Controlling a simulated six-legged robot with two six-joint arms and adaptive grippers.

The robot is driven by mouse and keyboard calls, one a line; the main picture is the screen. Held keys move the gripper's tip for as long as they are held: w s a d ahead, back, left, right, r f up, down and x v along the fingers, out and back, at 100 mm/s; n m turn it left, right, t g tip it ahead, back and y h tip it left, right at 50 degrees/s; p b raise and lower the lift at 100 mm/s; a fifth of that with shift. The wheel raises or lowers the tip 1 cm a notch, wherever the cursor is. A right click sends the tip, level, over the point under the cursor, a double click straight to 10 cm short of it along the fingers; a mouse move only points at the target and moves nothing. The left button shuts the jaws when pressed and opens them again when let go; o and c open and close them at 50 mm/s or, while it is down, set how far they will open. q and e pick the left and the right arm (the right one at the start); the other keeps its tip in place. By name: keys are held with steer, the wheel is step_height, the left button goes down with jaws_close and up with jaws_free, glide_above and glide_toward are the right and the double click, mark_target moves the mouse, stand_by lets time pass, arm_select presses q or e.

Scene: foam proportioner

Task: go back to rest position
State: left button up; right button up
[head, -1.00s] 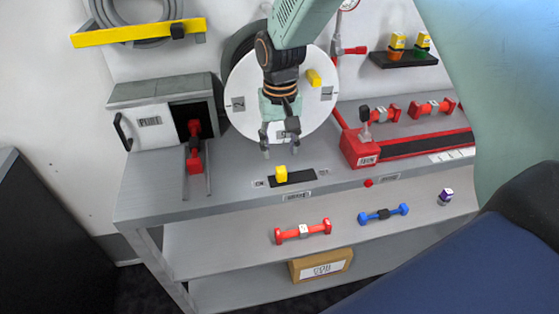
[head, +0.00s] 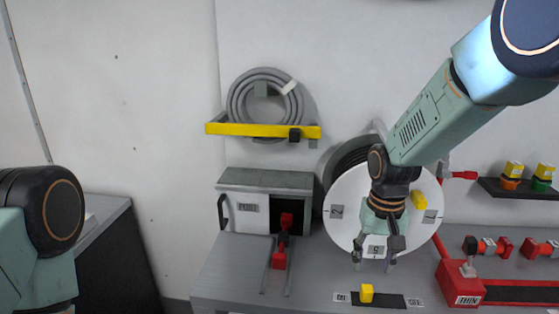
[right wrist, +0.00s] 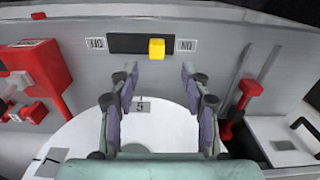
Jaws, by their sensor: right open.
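My right gripper (head: 374,262) hangs fingers-down in front of the white numbered dial (head: 343,228), empty, with its fingers apart. The yellow switch knob (head: 367,293) sits on a black slotted plate just below the fingertips, apart from them. In the right wrist view the open fingers (right wrist: 159,85) frame the dial's lower part, and the yellow knob (right wrist: 156,49) shows beyond the tips. A dark joint of my left arm shows at the left edge in the head view; the left gripper is not in view.
An open-fronted grey box (head: 266,181) with a red handle part (head: 280,258) on rails stands left of the dial. A yellow bar (head: 252,130) with a coiled hose (head: 238,97) is on the wall above. A red block (head: 459,285) lies right; a black shelf (head: 520,190) is at far right.

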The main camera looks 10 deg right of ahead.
steer(key=shift+n, duration=0.3)
steer(key=s+f, duration=0.2)
steer(key=f, duration=0.1)
steer(key=s+f, duration=0.1)
steer(key=f, duration=0.2)
steer(key=s+f, duration=0.2)
steer(key=f, duration=0.1)
steer(key=shift+s+a+f, duration=0.2)
steer(key=shift+s+a, duration=0.1)
steer(key=shift+a, duration=0.05)
steer(key=s+f+n, duration=0.1)
steer(key=s+f, duration=0.3)
steer(key=s, duration=0.5)
steer(key=s+a+f, duration=0.1)
steer(key=s+f, duration=0.4)
steer(key=s, duration=0.4)
steer(key=s+f+n, duration=0.1)
steer(key=s+f, duration=0.3)
steer(key=s, duration=0.5)
step_height(320, 180, down, 8)
steer(key=b, duration=0.8)
